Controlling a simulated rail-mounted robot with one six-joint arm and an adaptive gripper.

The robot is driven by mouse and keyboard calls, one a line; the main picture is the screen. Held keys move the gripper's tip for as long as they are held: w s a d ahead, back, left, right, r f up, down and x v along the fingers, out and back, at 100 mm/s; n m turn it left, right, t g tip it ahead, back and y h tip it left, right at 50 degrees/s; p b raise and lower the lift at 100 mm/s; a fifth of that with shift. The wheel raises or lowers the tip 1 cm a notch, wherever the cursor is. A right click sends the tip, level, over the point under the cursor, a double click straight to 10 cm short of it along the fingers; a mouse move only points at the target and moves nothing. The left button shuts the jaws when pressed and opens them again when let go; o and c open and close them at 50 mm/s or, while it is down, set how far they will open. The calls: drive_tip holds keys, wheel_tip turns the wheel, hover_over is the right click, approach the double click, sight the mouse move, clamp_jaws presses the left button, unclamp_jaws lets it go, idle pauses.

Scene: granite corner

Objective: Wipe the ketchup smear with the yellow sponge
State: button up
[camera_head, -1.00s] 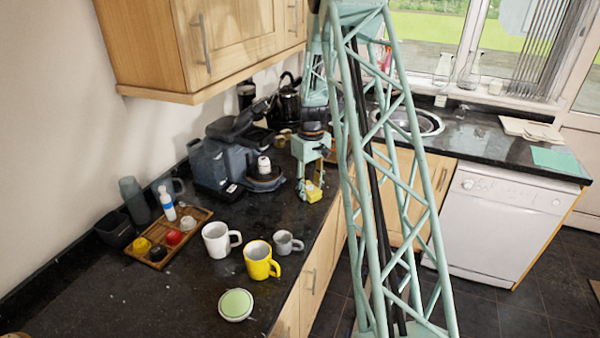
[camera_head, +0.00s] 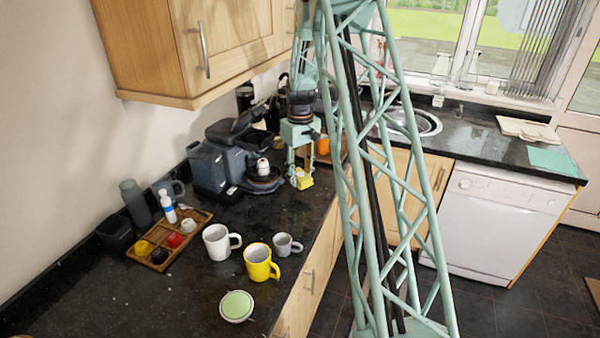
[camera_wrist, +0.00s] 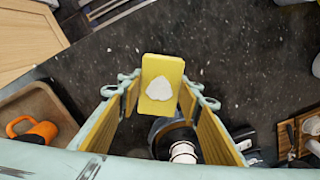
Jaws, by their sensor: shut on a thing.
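The yellow sponge (camera_head: 304,183) is held between the fingertips of my gripper (camera_head: 301,177), over the dark granite counter to the right of the coffee machine. In the wrist view, my gripper (camera_wrist: 160,86) is shut on the sponge (camera_wrist: 161,68). A pale rounded patch shows on the sponge's face. I cannot tell whether the sponge touches the counter. I see no ketchup smear in either view; my arm and gripper hide part of the counter.
The coffee machine (camera_head: 235,152) stands left of my gripper. An orange mug (camera_head: 323,145) is behind it; the wrist view shows it on a brown tray (camera_wrist: 30,96). A white mug (camera_head: 217,243), yellow mug (camera_head: 258,263) and grey mug (camera_head: 285,246) stand nearer. A wooden tray (camera_head: 193,224) holds small items.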

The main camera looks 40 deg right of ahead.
drive_tip(key=shift+r, duration=0.9)
drive_tip(key=shift+a, duration=0.1)
